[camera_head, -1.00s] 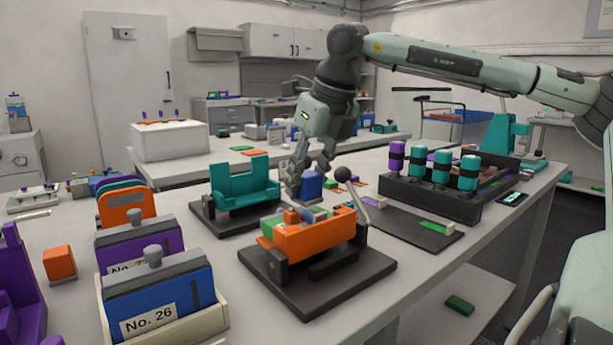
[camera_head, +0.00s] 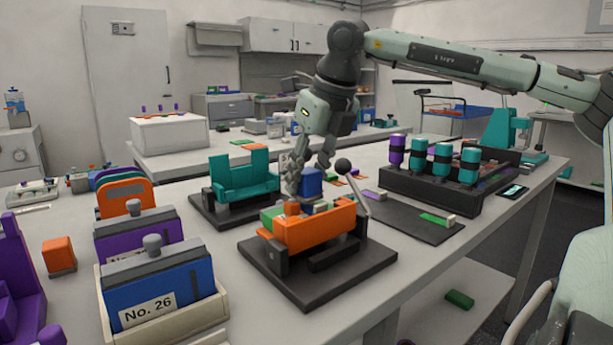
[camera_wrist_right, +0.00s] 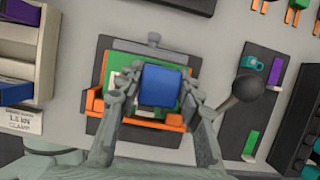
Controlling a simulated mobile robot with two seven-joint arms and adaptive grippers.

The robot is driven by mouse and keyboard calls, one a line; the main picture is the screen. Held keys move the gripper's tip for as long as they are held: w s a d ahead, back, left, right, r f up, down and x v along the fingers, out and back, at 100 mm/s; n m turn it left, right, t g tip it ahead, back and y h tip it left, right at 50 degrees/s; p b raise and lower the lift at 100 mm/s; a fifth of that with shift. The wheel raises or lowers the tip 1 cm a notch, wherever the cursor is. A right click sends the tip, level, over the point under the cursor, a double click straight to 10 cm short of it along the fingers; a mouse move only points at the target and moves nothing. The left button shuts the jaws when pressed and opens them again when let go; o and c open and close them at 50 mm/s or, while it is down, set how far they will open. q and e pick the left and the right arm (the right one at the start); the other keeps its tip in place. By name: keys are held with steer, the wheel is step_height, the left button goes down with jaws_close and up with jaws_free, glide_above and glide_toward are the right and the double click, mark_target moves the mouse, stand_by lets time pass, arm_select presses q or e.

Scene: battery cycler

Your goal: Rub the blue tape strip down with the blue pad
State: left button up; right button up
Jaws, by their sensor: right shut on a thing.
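My right gripper (camera_head: 304,184) is shut on the blue pad (camera_head: 309,182), over the orange clamp fixture (camera_head: 310,232). In the right wrist view the fingers sit on both sides of the blue pad (camera_wrist_right: 163,86), which covers part of the green board (camera_wrist_right: 119,88) in the fixture. Whether the pad touches the board is also unclear. My left gripper is not in view.
The fixture's lever has a black ball knob (camera_head: 343,165) close to the right of the gripper. A teal fixture (camera_head: 240,180) stands behind left. A dark mat (camera_head: 405,215) and a black rack (camera_head: 430,190) with teal and purple cells are to the right. Numbered boxes (camera_head: 160,290) stand front left.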

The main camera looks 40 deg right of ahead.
steer(key=shift+f+b, duration=0.45)
steer(key=shift+f, duration=0.05)
steer(key=shift+w, duration=0.15)
steer(key=shift+w+r+p, duration=0.1)
steer(key=shift+w+p, duration=0.1)
steer(key=shift+p, duration=0.15)
steer(key=shift+w, duration=0.4)
steer(key=shift+s, duration=0.1)
steer(key=shift+s+f+b, duration=0.25)
steer(key=shift+s+b, duration=0.3)
steer(key=shift+s, duration=0.15)
steer(key=shift+w, duration=0.1)
